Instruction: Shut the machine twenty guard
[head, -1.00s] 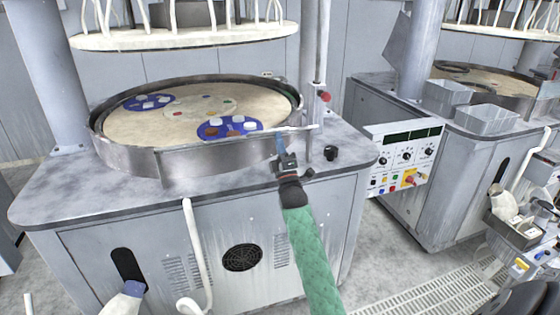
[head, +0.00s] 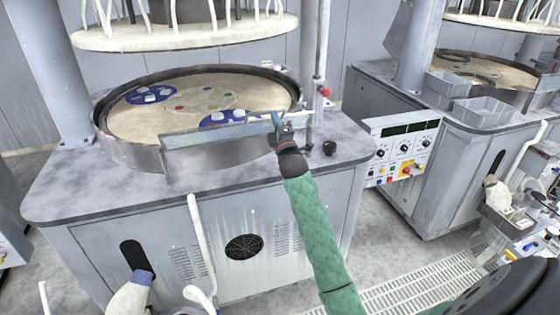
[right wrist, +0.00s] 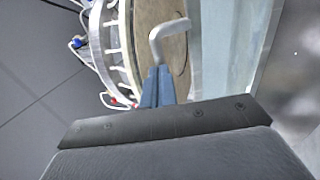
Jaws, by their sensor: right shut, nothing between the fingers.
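The guard (head: 205,138) is a long, pale, see-through panel with a grey lower edge. In the head view it stands along the front of the round platen (head: 145,120) of the nearer machine, a little above its metal rim. My right gripper (head: 278,117), on a green-sleeved arm, is at the guard's right end. Its blue fingers (right wrist: 158,88) are shut with nothing between them. In the right wrist view a pale bent handle (right wrist: 168,36) rises just beyond the fingertips; I cannot tell if they touch it. My left gripper is out of view.
Blue carriers (head: 152,94) with pale pieces lie on the platen. A black knob (head: 329,148) and a red button (head: 325,91) are right of the gripper. A control panel (head: 405,150) and a second machine (head: 440,185) stand at the right.

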